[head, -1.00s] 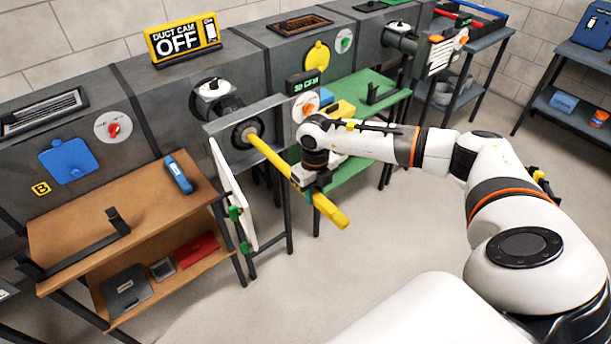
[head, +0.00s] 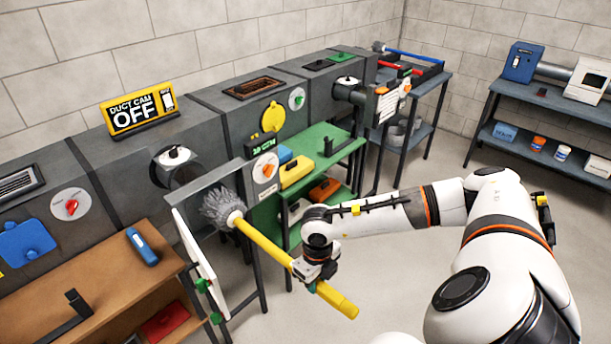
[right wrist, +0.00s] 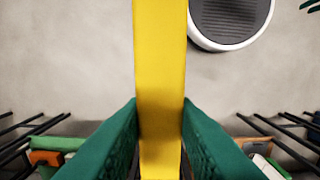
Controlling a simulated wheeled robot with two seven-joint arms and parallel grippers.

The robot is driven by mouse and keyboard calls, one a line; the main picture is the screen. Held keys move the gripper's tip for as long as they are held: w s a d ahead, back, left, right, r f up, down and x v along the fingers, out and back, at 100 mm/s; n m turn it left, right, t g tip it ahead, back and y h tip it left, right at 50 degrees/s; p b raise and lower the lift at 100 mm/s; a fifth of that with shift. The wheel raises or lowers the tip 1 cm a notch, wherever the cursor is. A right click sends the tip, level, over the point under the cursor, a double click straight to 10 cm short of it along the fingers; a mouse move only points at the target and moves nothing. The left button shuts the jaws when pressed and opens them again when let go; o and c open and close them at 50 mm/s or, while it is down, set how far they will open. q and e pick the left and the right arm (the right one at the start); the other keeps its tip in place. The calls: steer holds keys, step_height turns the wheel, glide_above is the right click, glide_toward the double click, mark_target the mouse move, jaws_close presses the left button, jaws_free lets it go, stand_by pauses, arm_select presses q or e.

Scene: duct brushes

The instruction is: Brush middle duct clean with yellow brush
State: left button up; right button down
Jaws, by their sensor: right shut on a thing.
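The yellow brush (head: 262,243) has a long yellow handle and a round grey bristle head (head: 222,207). My right gripper (head: 313,270) is shut on the handle; in the right wrist view the green fingers (right wrist: 160,135) press on both sides of the yellow handle (right wrist: 160,60). The bristle head is outside the duct, in front of the grey framed opening. My left gripper is out of view.
A white panel door (head: 194,250) stands open left of the frame. A wooden bench (head: 110,262) with a blue device (head: 142,246) is at left. A green shelf (head: 325,155) is behind my right arm. Open floor (head: 385,270) lies at the right.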

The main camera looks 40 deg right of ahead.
mark_target(343, 301)
steer(key=s, duration=0.7)
steer(key=shift+s+d, duration=0.15)
steer(key=shift+s, duration=0.2)
stand_by(0.8)
